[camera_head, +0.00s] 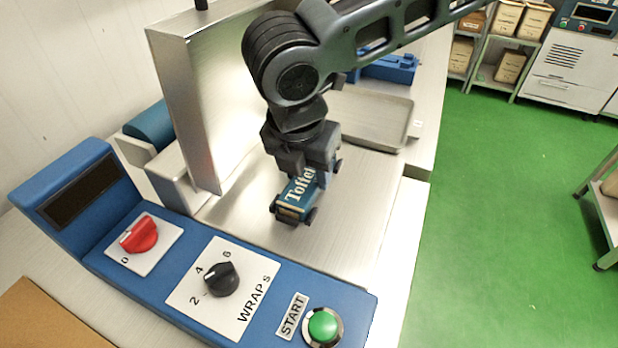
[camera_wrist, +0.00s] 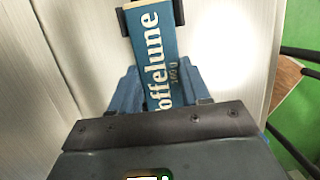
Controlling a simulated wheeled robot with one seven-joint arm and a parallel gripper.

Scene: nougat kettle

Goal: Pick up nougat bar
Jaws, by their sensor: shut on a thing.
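The nougat bar (camera_head: 295,203) is a blue block with cream lettering starting "Toffe". It is low over the bare metal deck, and I cannot tell whether it touches it. My gripper (camera_head: 312,190) points down and is shut on the bar, with dark pads at its sides. The wrist view shows the bar (camera_wrist: 158,48) lengthwise, lettered "offelune", between my gripper's dark pads (camera_wrist: 150,12). The gripper body hides the bar's near end in that view and part of its top in the head view.
A tall metal housing (camera_head: 215,100) stands close left of my gripper. A blue control panel (camera_head: 185,225) with a red knob (camera_head: 139,235), black dial (camera_head: 221,279) and green start button (camera_head: 323,326) lies in front. A shallow metal tray (camera_head: 368,118) sits behind. Green floor is open at right.

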